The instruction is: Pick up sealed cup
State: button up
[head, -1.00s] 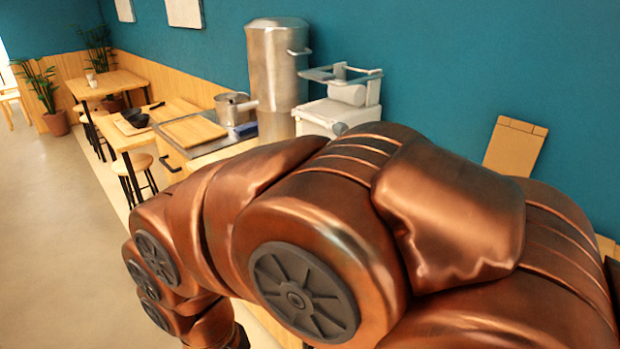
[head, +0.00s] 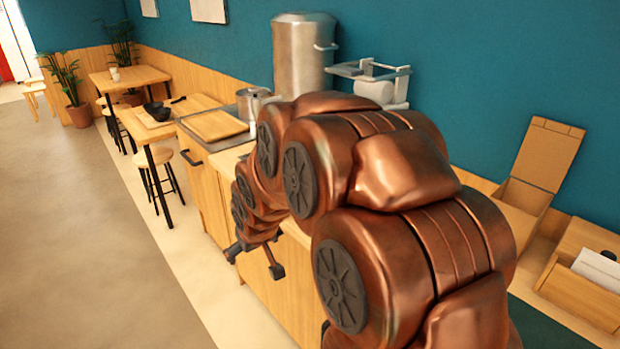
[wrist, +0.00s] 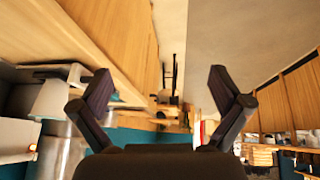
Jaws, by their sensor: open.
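My gripper (head: 254,261) hangs in front of the wooden cabinet fronts, below the counter top, in the head view. In the wrist view my gripper (wrist: 160,76) has its two dark fingers spread wide with nothing between them. I cannot make out a sealed cup in either view. A white machine with a roll (head: 378,88) stands on the counter, its lower part hidden behind my arm. It seems to show at the left of the wrist view (wrist: 55,97).
A tall steel pot (head: 302,55), a small pot (head: 250,100) and a cutting board (head: 212,125) stand on the counter (head: 232,155). An open cardboard box (head: 545,155) and a wooden holder (head: 575,295) are at right. Tables and stools stand behind; the floor (head: 90,230) at left is clear.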

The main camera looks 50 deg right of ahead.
jog(key=w+d+m+t+h, duration=0.1)
jog(key=w+d+t, duration=0.2)
jog(key=w+d, duration=0.6)
jog(key=d+r+m+t+h+b, duration=0.25)
jog(key=d+t+h, duration=0.4)
jog(key=d, duration=1.65)
jog(key=p+x, duration=0.3)
jog(key=x, duration=0.4)
jog(key=shift+w+a+t+y, duration=0.2)
jog(key=shift+w+t+y, duration=0.15)
jog(key=shift+y, duration=0.1)
jog(key=shift+c, duration=0.4)
jog(key=c, duration=1.5)
